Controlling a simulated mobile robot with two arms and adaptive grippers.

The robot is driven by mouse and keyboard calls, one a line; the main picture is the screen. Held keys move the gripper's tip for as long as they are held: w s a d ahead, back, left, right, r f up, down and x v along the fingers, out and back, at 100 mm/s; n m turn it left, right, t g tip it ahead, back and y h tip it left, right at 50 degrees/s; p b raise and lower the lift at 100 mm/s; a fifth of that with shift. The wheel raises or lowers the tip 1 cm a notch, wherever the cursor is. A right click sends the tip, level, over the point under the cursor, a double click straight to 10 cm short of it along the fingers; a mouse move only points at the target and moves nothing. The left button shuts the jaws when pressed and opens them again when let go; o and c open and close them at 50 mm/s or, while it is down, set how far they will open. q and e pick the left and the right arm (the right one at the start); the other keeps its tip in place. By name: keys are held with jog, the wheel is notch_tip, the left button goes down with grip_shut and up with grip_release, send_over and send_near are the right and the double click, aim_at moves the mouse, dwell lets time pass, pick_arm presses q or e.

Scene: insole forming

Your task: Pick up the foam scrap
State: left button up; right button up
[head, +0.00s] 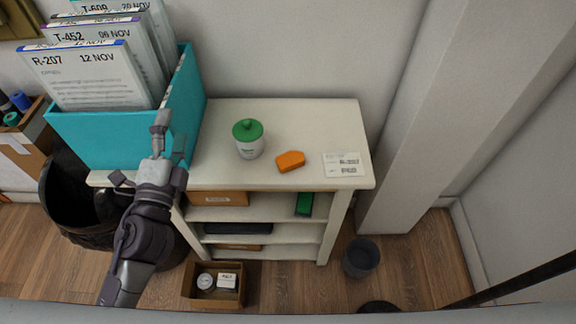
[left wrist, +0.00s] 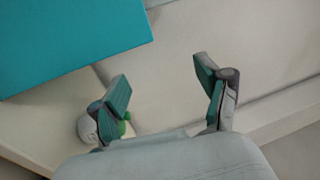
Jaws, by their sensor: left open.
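The foam scrap appears to be the small orange block (head: 290,161) lying flat on top of the white shelf unit, between the jar and the label card. My left gripper (head: 170,138) is in front of the teal file box, left of the orange block and well apart from it. In the left wrist view its two fingers (left wrist: 163,85) are spread with nothing between them. The orange block does not show in that view. My right gripper is not in view.
A white jar with a green lid (head: 249,139) stands left of the block; a label card (head: 343,165) lies to its right. The teal file box (head: 190,105) fills the left end of the white shelf unit (head: 320,115). A wall column (head: 450,110) rises at right.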

aim_at(284, 161)
pick_arm(q)
jog(key=d+m+g+h, duration=0.4)
jog(key=d+m+h, duration=0.65)
jog(key=m, duration=0.75)
notch_tip(284, 161, down, 11)
jog(key=s+m+g, duration=0.1)
jog(key=m+g, duration=0.8)
jog(key=m, duration=0.2)
jog(key=x, duration=0.7)
jog(key=shift+w+d+f, duration=0.1)
jog(key=shift+d, duration=0.15)
jog(key=x, duration=0.5)
jog(key=shift+d+f+p, duration=0.2)
jog(key=shift+f+p, duration=0.1)
jog(key=shift+f, duration=0.15)
jog(key=c, duration=0.8)
